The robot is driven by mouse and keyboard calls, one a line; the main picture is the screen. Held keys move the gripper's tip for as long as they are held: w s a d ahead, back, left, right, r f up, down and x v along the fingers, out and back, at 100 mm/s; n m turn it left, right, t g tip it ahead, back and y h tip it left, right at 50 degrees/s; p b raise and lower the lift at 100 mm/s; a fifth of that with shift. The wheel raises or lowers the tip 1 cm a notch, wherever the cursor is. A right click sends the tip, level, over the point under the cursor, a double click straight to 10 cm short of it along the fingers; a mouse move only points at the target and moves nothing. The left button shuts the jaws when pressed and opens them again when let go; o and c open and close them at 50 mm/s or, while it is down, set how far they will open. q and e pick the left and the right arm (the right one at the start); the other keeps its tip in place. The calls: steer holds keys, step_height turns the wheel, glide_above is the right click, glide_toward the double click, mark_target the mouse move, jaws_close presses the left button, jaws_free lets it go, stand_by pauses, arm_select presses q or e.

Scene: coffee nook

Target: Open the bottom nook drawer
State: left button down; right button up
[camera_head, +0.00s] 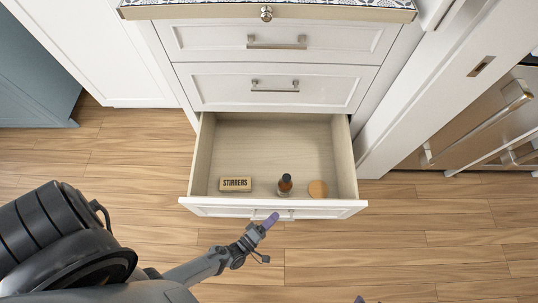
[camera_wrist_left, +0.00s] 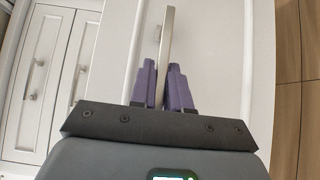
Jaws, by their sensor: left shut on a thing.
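The bottom nook drawer (camera_head: 230,207) is pulled well out from the white cabinet, and its pale wooden inside shows in the head view. My left gripper (camera_head: 265,224) is at the drawer's front, at the handle. In the left wrist view my left gripper (camera_wrist_left: 166,90) has its purple fingers shut on the metal bar handle (camera_wrist_left: 167,35), one finger on each side. In the head view the fingers partly hide the handle. A small purple tip at the bottom edge may be part of my right gripper (camera_head: 359,299); its jaws cannot be made out.
Inside the drawer are a "STIRRERS" box (camera_head: 235,184), a dark bottle (camera_head: 285,184) and a round wooden piece (camera_head: 317,189). Two shut drawers (camera_head: 275,87) are above. An oven (camera_head: 480,125) stands at the right. Wood floor (camera_head: 400,235) is clear in front and to the right.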

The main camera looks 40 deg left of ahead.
arm_select(q)
steer(key=shift+d, duration=0.1)
steer(key=c, duration=1.2)
jaws_free()
steer(key=s, duration=0.3)
steer(key=s+p, duration=0.1)
steer(key=s, duration=0.3)
steer(key=s+p, duration=0.1)
steer(key=s, duration=0.2)
steer(key=shift+s+a, duration=0.25)
steer(key=shift+s, duration=0.1)
